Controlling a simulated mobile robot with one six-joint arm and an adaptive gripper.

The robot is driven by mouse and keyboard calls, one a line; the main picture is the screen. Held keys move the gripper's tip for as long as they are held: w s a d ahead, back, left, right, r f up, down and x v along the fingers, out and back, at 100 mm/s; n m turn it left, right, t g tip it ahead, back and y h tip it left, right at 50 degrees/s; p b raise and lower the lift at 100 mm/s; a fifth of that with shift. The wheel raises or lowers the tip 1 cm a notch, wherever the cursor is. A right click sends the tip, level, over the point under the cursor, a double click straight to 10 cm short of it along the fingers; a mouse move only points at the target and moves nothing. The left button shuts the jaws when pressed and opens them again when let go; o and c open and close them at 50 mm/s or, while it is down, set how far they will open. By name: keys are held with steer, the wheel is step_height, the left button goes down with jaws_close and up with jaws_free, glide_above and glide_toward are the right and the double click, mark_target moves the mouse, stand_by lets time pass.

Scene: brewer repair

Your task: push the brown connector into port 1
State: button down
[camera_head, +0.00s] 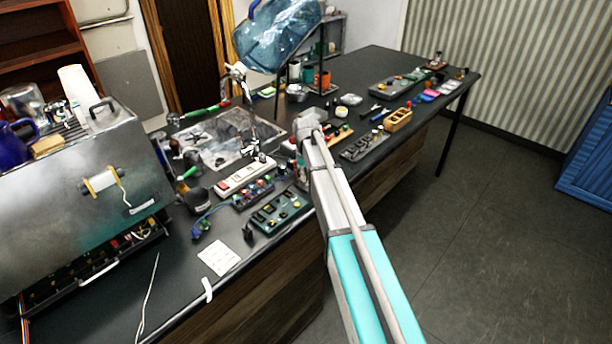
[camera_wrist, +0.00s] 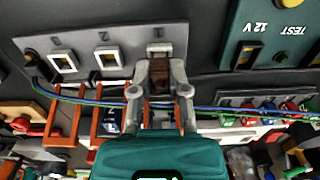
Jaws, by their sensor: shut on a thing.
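In the wrist view, my gripper (camera_wrist: 160,88) is shut on the brown connector (camera_wrist: 161,63), which shows between the two grey fingertips. The connector is at the near end of a grey panel (camera_wrist: 130,38), over or at a pale-framed port (camera_wrist: 159,46). I cannot tell how deep it sits. Two more white-framed ports, a middle one (camera_wrist: 108,59) and an outer one (camera_wrist: 64,61), lie to the left and look empty.
A teal test board (camera_wrist: 268,38) marked 12 V lies to the right in the wrist view. Thin blue and green wires (camera_wrist: 240,110) cross near my fingers. Orange frames (camera_wrist: 75,125) stand close at left. A metal brewer (camera_head: 75,195) fills the bench's left end.

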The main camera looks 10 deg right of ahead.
steer(key=shift+f+b, duration=0.3)
stand_by(0.9)
steer(key=c, duration=0.5)
jaws_free()
steer(key=shift+c, duration=0.2)
steer(key=shift+r, duration=0.2)
